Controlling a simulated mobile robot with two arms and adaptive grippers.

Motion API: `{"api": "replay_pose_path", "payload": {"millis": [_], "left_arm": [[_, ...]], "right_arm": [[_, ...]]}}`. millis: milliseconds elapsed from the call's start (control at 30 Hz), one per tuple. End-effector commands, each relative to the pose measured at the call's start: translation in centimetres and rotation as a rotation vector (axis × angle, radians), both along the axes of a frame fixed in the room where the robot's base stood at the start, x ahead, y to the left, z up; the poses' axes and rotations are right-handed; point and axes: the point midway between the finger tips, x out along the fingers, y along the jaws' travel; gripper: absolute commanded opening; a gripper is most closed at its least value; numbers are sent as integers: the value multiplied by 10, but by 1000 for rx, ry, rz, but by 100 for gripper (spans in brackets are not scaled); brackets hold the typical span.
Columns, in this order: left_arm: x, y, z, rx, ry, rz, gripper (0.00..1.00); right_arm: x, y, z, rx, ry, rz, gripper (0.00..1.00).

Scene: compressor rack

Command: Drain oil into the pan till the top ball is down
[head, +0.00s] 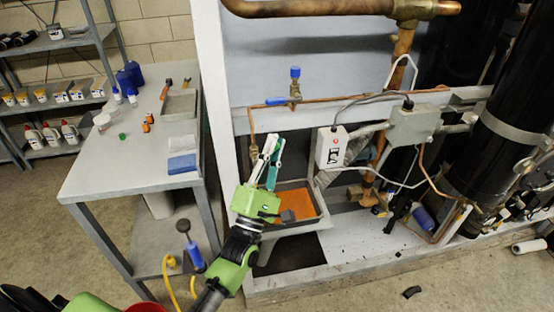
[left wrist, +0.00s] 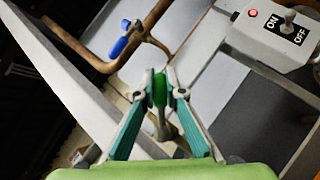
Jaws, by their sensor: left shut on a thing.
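My left gripper (head: 272,143) reaches into the rack's lower bay, above the back of the pan. In the left wrist view its fingertips (left wrist: 159,88) are shut on a small green handle (left wrist: 159,92) with a grey stem below it. The handle is hidden by the fingers in the head view. The grey oil pan (head: 322,203) sits in the bay with an orange surface inside, partly covered by my gripper. I cannot make out any sight-glass ball or a stream of oil. My right gripper is not in view.
A blue-handled valve (head: 294,84) stands on the copper pipe above. A switch box marked ON and OFF (head: 331,149) hangs right of my gripper. A grey workbench (head: 120,170) with tools is at the left. A black cylinder (head: 500,120) stands at the right.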

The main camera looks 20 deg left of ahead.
Motion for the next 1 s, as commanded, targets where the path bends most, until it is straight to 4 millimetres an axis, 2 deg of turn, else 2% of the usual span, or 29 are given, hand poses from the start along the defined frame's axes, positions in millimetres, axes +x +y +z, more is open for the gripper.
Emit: {"api": "replay_pose_path", "payload": {"millis": [33,233,767,800,867,1000], "left_arm": [[-1,1,-3,-21,-15,0,0],[-2,3,2,-77,-52,-1,0],[-3,4,5,-100,-67,0,0],[-3,4,5,-100,-67,0,13],[-3,4,5,-99,-66,0,28],[-3,4,5,-98,-66,0,28]], "right_arm": [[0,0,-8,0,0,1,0],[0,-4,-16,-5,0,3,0],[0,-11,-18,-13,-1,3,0],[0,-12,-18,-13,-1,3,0],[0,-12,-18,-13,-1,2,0],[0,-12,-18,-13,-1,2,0]]}}
